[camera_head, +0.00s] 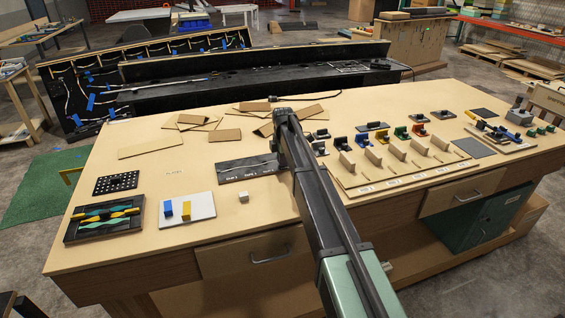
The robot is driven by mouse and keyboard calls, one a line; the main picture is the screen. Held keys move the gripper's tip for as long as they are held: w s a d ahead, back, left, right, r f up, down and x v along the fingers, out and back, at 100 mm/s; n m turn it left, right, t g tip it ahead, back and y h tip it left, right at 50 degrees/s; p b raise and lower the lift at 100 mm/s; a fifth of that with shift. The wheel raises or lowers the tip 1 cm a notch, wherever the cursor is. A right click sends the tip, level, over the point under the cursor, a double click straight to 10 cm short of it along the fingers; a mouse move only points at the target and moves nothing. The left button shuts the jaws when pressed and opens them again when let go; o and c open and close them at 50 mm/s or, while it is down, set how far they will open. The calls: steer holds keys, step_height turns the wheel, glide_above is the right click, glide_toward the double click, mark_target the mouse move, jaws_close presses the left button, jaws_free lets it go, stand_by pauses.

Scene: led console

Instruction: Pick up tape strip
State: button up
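A dark plate (236,174) with small white labels lies on the wooden table, left of my arm. Thin lines show on it, but I cannot make out for sure which is a tape strip. My arm reaches from the bottom of the picture over the table and covers the plate's right end. My gripper (283,118) seems to be at the arm's far end, beside the plate and the thin brown boards. Its fingers are hidden or too small to tell, so I cannot see whether it holds anything.
Several thin brown boards (151,148) lie behind the plate. At left are a black frame with coloured strips (76,233), a perforated black plate (116,182) and a white plate (202,212) with yellow and blue blocks. Wooden holders (397,150) and coloured parts crowd the right side.

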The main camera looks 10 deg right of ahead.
jaws_close()
step_height(320, 180, up, 24)
steer(key=p, duration=2.4)
steer(key=shift+f, duration=0.1)
